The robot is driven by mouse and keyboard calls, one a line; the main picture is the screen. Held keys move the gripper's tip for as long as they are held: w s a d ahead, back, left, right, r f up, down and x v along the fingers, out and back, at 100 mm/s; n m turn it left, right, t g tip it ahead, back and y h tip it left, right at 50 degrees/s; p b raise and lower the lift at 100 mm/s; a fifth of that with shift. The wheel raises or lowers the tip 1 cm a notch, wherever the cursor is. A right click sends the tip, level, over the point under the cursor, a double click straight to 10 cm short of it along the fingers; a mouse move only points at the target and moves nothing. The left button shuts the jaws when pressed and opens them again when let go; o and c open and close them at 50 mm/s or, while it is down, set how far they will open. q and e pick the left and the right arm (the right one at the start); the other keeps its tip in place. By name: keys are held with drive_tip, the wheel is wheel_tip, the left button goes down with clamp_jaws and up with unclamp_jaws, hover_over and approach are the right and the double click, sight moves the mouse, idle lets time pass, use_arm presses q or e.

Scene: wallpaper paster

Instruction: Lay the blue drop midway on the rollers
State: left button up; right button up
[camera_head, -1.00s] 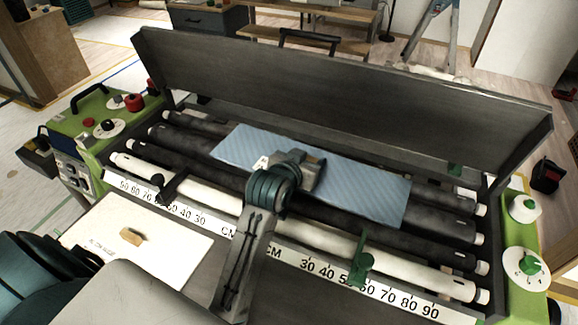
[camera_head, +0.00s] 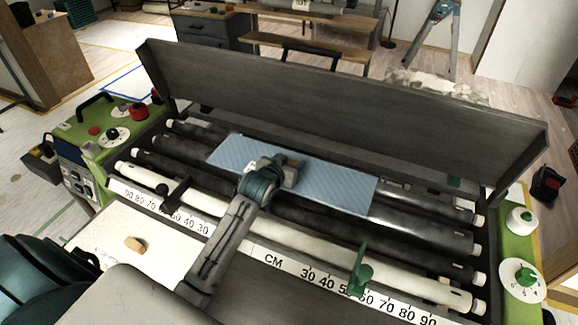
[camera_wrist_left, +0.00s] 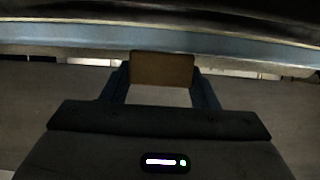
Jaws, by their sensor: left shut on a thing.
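The blue drop (camera_head: 335,186) is a flat, light blue patterned sheet over the dark rollers (camera_head: 425,228) in the head view. More bare roller shows to its right than to its left. I cannot tell whether it rests on them or hangs just above. My left gripper (camera_head: 286,170) reaches over the drop's middle and is shut on a small brown block there. The block (camera_wrist_left: 161,69) sits between the fingers in the left wrist view, with a blue strip (camera_wrist_left: 90,42) behind it. The right gripper is out of view.
A tall grey panel (camera_head: 330,105) stands behind the rollers. Green end housings stand left (camera_head: 85,150) and right (camera_head: 520,250). A white roller and a scale rail (camera_head: 272,258) run along the front, with a green marker (camera_head: 360,272). Another brown block (camera_head: 135,244) lies on a white sheet.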

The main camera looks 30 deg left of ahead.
use_arm(q)
drive_tip(key=shift+f, duration=0.95)
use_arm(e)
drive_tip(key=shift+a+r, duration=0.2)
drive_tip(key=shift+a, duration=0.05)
use_arm(q)
drive_tip(key=shift+f, duration=0.2)
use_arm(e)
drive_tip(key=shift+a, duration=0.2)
use_arm(q)
drive_tip(key=shift+f, duration=0.5)
drive_tip(key=o, duration=0.9)
drive_tip(key=shift+o, duration=0.8)
drive_tip(key=shift+f, duration=0.15)
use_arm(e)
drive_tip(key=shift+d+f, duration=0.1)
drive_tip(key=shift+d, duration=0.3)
